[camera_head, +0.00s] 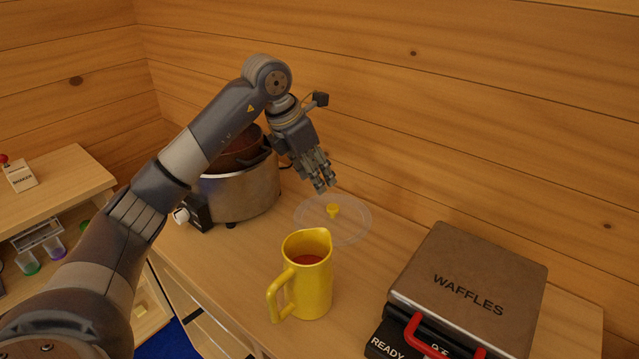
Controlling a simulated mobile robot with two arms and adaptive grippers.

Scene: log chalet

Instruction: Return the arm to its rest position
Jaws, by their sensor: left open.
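My left arm (190,155) comes in from the lower left, rises to a raised elbow joint and bends down to the right. My left gripper (323,186) points down over the counter, above a clear round lid with a yellow knob (333,211). The gripper is open and nothing shows between its fingers. The gap between fingertips and lid is hard to judge. My right gripper is out of the picture.
A yellow pitcher (311,285) with reddish contents stands in front of the lid. A round metal cooker (240,192) stands behind my forearm, partly hidden. A waffle maker (470,280) with a red handle is at right. A side shelf (60,180) is at left. Log walls close the back.

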